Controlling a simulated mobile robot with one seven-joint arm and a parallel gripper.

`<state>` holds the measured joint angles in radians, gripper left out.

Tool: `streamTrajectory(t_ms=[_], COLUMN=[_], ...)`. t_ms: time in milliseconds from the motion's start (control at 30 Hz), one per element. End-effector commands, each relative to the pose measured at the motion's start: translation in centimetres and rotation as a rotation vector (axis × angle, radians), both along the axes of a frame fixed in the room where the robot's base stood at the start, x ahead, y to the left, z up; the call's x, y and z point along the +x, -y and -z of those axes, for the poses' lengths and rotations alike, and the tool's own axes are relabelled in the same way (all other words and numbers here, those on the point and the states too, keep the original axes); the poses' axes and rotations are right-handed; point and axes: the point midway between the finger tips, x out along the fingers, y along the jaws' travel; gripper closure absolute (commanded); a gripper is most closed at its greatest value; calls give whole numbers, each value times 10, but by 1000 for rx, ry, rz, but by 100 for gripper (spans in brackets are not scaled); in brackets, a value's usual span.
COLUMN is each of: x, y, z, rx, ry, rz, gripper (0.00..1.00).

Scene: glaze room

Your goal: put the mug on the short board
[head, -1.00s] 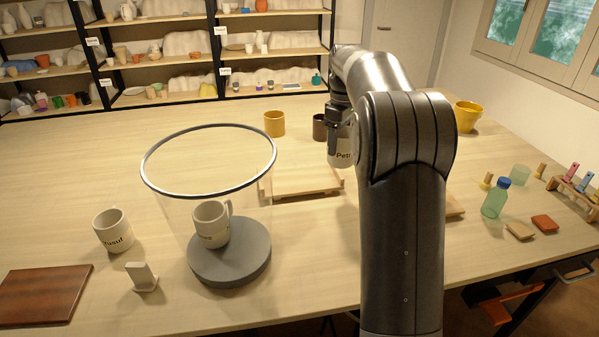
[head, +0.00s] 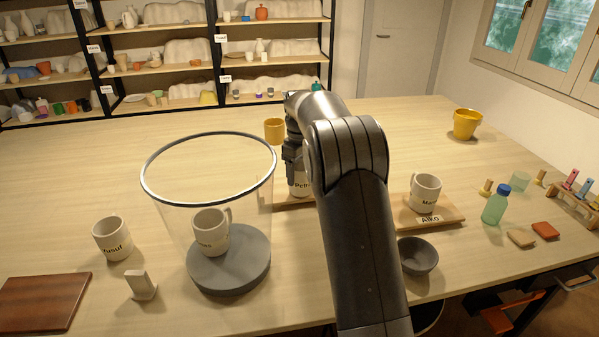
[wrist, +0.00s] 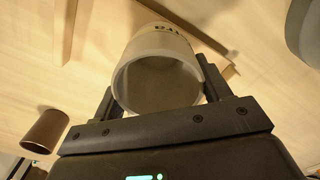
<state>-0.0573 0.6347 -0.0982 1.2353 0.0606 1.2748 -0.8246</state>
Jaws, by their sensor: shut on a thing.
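A light mug (head: 299,188) with dark lettering is held in my gripper (head: 294,160), in the middle of the head view. In the wrist view my fingers (wrist: 158,90) are closed on both sides of the mug (wrist: 158,62), whose open rim faces the camera. A light wooden board (head: 286,204) lies under or just behind the mug; my arm hides much of it, and I cannot tell whether the mug touches it. Another wooden board (head: 447,216), lettered "Aiko", lies to the right and carries a second mug (head: 426,190). I cannot tell which board is the short one.
A tall clear vessel (head: 170,215) with a grey base (head: 232,280) and a mug at it stands left of my arm. A mug (head: 112,240) and a red-brown slab (head: 40,303) are farther left. A dark bowl (head: 418,255) sits close right of my arm. The back table is mostly clear.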

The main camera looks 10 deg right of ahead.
Motion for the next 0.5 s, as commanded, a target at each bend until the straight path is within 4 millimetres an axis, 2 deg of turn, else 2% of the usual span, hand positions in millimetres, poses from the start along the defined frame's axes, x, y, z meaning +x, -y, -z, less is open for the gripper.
streamTrajectory(t_ms=[400, 433, 500], x=[0, 0, 0], y=[0, 0, 0], z=[9, 8, 8], rx=[0, 0, 0], ry=[1, 1, 1], rz=[0, 0, 0], gripper=[61, 28, 22])
